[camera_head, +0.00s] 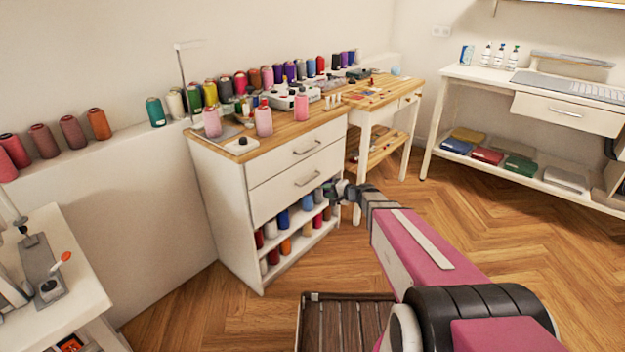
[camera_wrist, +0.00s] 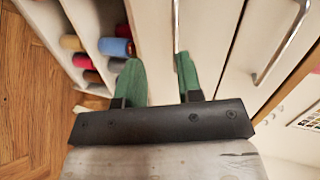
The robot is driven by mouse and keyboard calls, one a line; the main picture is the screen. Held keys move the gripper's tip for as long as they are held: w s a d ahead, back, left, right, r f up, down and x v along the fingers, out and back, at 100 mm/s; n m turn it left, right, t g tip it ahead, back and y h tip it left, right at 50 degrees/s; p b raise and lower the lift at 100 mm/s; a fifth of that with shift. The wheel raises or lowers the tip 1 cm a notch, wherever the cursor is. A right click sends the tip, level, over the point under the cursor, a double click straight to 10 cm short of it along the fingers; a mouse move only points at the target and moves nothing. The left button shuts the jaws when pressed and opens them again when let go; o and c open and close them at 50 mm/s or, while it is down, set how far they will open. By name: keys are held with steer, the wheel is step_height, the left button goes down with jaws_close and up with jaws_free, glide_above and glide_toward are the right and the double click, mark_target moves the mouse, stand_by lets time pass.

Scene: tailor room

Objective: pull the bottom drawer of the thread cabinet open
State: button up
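The thread cabinet (camera_head: 226,215) is white with a wooden top, two drawers and open shelves of thread below them. Its bottom drawer (camera_head: 275,199) looks flush with the front and has a metal bar handle (camera_head: 307,180). My gripper (camera_head: 333,188) is at the right part of the cabinet front, close to that handle. In the wrist view my gripper (camera_wrist: 161,62) has its green fingers apart. The bottom drawer's handle (camera_wrist: 176,22) reaches down to the right fingertip; whether they touch I cannot tell. The upper drawer's handle (camera_wrist: 284,42) is farther right.
Thread spools (camera_head: 285,219) fill the lower shelves. A wooden-topped table (camera_head: 375,95) stands right of the cabinet. A slatted wooden item (camera_head: 345,325) lies on the floor in front. A white table (camera_head: 75,300) is at the left. The floor at right is clear.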

mark_target(311, 180)
steer(key=shift+m+t, duration=0.8)
steer(key=shift+t, duration=0.1)
steer(key=x, duration=0.4)
steer(key=w+d+x, duration=0.1)
steer(key=x, duration=0.3)
steer(key=w+r+x, duration=0.1)
steer(key=x, duration=0.4)
steer(key=shift+w+d, duration=0.2)
steer(key=shift+d, duration=0.2)
jaws_close()
